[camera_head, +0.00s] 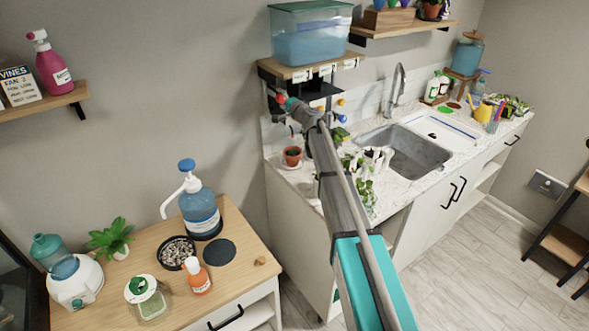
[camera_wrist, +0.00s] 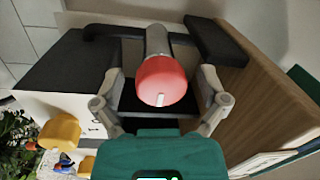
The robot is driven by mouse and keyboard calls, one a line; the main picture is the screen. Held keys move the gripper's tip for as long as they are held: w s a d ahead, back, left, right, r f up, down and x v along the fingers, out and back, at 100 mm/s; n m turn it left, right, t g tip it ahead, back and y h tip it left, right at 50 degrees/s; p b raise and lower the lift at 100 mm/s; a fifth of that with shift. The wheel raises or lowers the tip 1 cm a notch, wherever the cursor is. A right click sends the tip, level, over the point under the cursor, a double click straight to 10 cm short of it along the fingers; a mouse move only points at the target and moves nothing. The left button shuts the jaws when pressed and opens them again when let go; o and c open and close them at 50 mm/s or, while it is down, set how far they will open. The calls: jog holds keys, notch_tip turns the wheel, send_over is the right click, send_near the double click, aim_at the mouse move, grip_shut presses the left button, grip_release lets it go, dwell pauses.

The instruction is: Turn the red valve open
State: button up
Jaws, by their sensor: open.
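The red valve (camera_wrist: 162,82) is a round red knob with a short white mark on its face, on a grey stem. It is in the middle of the wrist view. My gripper (camera_wrist: 160,92) is open, with one finger on each side of the knob; a gap shows on both sides. In the head view the red valve (camera_head: 281,98) is a small red spot beside my gripper (camera_head: 291,108), under the wall shelf with the tank. My arm and wrist hide part of the valve area there.
A yellow knob (camera_wrist: 60,131) and a blue knob (camera_wrist: 63,161) sit at lower left in the wrist view. A water tank (camera_head: 311,35) stands on the shelf above. A potted seedling (camera_head: 292,156) and other plants stand on the sink counter (camera_head: 385,195) below.

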jog(key=n, duration=0.5)
jog(key=n+p, duration=0.1)
jog(key=n, duration=0.4)
jog(key=shift+d+f+g, duration=0.1)
jog(key=shift+g, duration=0.3)
jog(key=v, duration=1.4)
jog(key=s+a+f+n+g+b, duration=0.1)
jog(key=s+a+f+g, duration=0.1)
jog(key=s+f, duration=0.4)
jog(key=s+a+f+n+g+b, duration=0.2)
jog(key=s+f+g, duration=0.3)
jog(key=s, duration=0.4)
jog(key=shift+s+a+f+g+h, duration=0.3)
jog(key=shift+a+f, duration=0.4)
jog(key=shift+f, duration=0.05)
jog(key=s+d+f+m+g+h, duration=0.1)
jog(key=s+d+f+g+h, duration=0.1)
jog(key=s, duration=0.6)
jog(key=s+d+f+m+g+h, duration=0.1)
jog(key=s+d+f+g+h, duration=0.2)
jog(key=s, duration=0.6)
jog(key=s+d+f+m+g+h, duration=0.1)
jog(key=s+d+f+h, duration=0.3)
jog(key=s, duration=0.4)
jog(key=shift+s+m+g, duration=0.2)
jog(key=shift+m+g, duration=0.2)
jog(key=shift+g, duration=0.3)
